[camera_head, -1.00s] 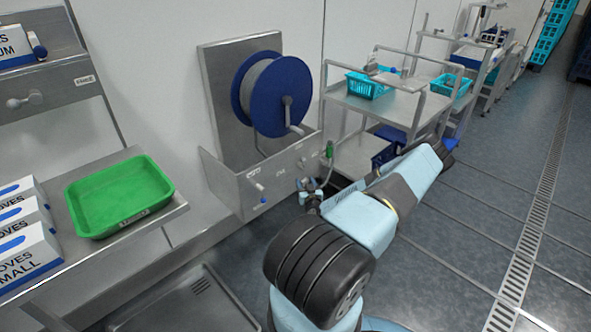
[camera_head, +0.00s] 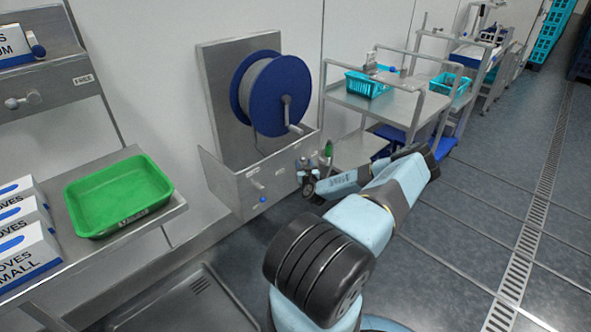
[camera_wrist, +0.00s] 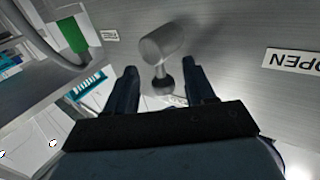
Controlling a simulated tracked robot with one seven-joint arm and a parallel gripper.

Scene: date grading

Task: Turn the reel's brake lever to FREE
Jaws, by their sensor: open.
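The hose reel (camera_head: 270,93) has blue flanges and a crank and is mounted on a steel plate. Below it is a steel panel (camera_head: 235,187) with a small blue-tipped lever (camera_head: 257,185); its labels are too small to read. My gripper (camera_head: 305,175) is at the panel's right end, partly hidden by my arm. In the wrist view my gripper (camera_wrist: 160,75) is open, and a grey lever with a round head (camera_wrist: 162,42) shows between its fingers. I cannot tell whether they touch. An upside-down OPEN label (camera_wrist: 292,60) is beside it. I cannot tell which lever is the brake.
A green nozzle (camera_head: 328,149) hangs at the panel's right end. At left, a steel fixture has a lever (camera_head: 24,100) and a label that seems to read FREE (camera_head: 83,80). A green tray (camera_head: 118,195) and glove boxes stand below it. Carts with teal baskets (camera_head: 368,84) stand behind.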

